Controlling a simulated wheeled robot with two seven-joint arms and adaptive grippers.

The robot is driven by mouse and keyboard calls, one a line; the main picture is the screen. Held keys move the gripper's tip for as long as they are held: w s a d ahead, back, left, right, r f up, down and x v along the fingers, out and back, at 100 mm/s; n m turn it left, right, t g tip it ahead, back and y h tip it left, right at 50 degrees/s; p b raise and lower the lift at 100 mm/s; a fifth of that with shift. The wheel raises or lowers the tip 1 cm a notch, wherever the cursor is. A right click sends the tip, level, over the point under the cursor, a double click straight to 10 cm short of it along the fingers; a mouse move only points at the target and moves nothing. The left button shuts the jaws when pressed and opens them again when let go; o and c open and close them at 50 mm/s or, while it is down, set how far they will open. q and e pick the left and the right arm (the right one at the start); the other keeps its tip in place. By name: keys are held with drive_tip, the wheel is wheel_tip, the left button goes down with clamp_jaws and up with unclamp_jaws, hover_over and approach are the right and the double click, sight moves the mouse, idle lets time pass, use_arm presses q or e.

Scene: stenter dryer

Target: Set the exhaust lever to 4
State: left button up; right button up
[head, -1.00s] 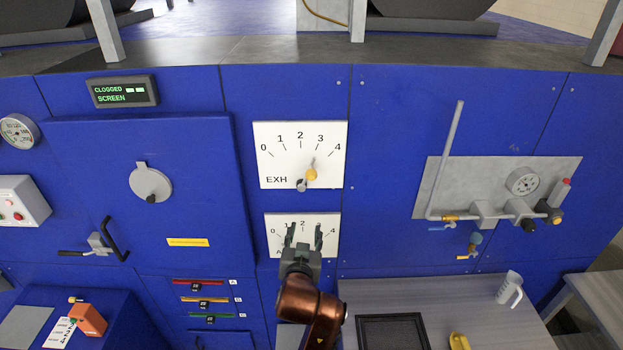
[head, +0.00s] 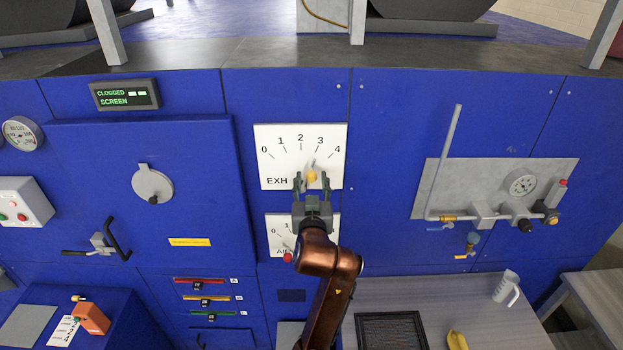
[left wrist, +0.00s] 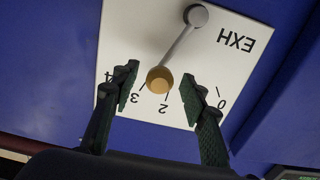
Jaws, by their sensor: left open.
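The exhaust lever is on the white EXH dial plate (head: 273,151), which is marked 0 to 4. In the left wrist view, the plate is upside down, with the grey pivot (left wrist: 197,15) at the top and the knob (left wrist: 159,79) below. My left gripper (head: 312,182) is open in front of the lower part of the plate. Its fingers (left wrist: 157,85) stand on either side of the knob, apart from it. My right gripper is not in view.
A second dial plate (head: 275,228) with a red knob (head: 287,257) sits just below, partly hidden by my left arm. A pipe and valve panel (head: 500,190) is to the right. A grey table (head: 400,292) with a dark tray (head: 391,331) stands below.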

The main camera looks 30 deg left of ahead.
use_arm(q)
drive_tip(key=shift+w, duration=0.1)
drive_tip(key=shift+c, duration=0.5)
clamp_jaws()
